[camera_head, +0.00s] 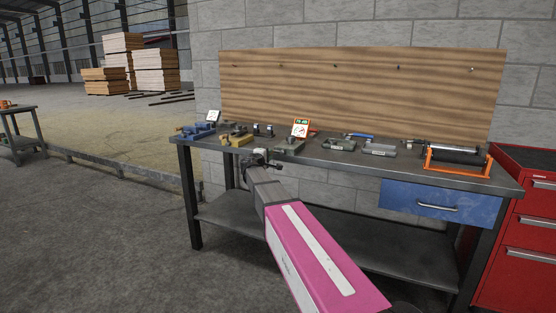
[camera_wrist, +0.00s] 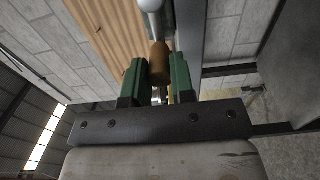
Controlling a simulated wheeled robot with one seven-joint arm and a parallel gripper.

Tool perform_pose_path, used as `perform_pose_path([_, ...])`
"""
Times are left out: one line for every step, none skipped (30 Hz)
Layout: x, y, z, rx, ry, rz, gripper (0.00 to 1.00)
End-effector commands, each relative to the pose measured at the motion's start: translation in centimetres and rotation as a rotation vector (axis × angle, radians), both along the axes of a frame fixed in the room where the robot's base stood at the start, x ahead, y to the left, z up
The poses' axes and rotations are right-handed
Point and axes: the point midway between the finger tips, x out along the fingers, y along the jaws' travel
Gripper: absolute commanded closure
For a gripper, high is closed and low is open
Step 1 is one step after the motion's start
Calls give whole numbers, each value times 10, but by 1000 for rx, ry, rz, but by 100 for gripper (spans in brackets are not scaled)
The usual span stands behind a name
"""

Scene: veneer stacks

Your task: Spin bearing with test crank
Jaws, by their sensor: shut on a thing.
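My gripper (camera_head: 262,160) is at the front edge of the workbench, left of its middle, in the head view. In the wrist view its two green fingers (camera_wrist: 157,82) are shut on a brown, wood-coloured handle (camera_wrist: 159,62). A pale grey rounded rod (camera_wrist: 152,15) extends beyond the handle. It looks like the test crank, but its far end is out of view. I cannot tell whether this holds the bearing.
The workbench (camera_head: 350,162) carries blue vises (camera_head: 196,131), an orange-framed gauge (camera_head: 300,128) and several small grey tools along its top. A wooden backboard (camera_head: 360,90) stands behind. A blue drawer (camera_head: 440,205) and a red cabinet (camera_head: 520,225) are at the right.

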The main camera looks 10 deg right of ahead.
Motion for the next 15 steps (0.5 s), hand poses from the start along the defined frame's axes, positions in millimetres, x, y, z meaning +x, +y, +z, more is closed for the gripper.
perform_pose_path([0, 0, 5, -1, -1, 1, 98])
perform_pose_path([0, -1, 7, 0, 0, 0, 98])
perform_pose_path([-1, -1, 9, 0, 0, 0, 98])
perform_pose_path([-1, -1, 11, -1, 1, 0, 98])
perform_pose_path([-1, -1, 12, -1, 1, 0, 98])
perform_pose_path([-1, -1, 11, -1, 1, 1, 64])
perform_pose_path([-1, -1, 11, -1, 1, 0, 54])
perform_pose_path([-1, -1, 11, -1, 1, 0, 52])
perform_pose_path([-1, -1, 11, -1, 1, 0, 52])
perform_pose_path([-1, -1, 11, -1, 1, 0, 52])
perform_pose_path([-1, -1, 11, -1, 1, 0, 52])
perform_pose_path([-1, -1, 10, -1, 1, 0, 52])
perform_pose_path([-1, -1, 10, -1, 1, 0, 52])
perform_pose_path([-1, -1, 10, -1, 1, 0, 52])
perform_pose_path([-1, -1, 10, -1, 1, 0, 52])
